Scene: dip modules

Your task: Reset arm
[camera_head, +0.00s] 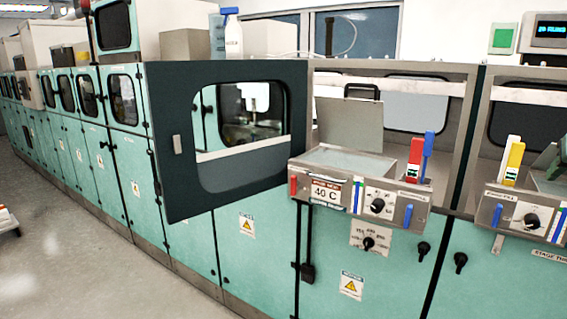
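Neither of my arms and neither gripper shows in the head view. In front of me stands a row of teal machine cabinets (255,275). A dark-framed door with a window (178,190) stands swung open at the centre left. Right of it, a metal dip bath (345,160) has its lid (350,122) raised. Its front panel carries a "40 C" label (326,191) and a black knob (377,206). A red handle (414,158) and a blue handle (428,157) stand upright at its right end.
A second module with a yellow handle (513,163) and a knob (531,220) is cut off at the right. The open door juts into the space before the cabinets. A white bottle (233,38) stands on top.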

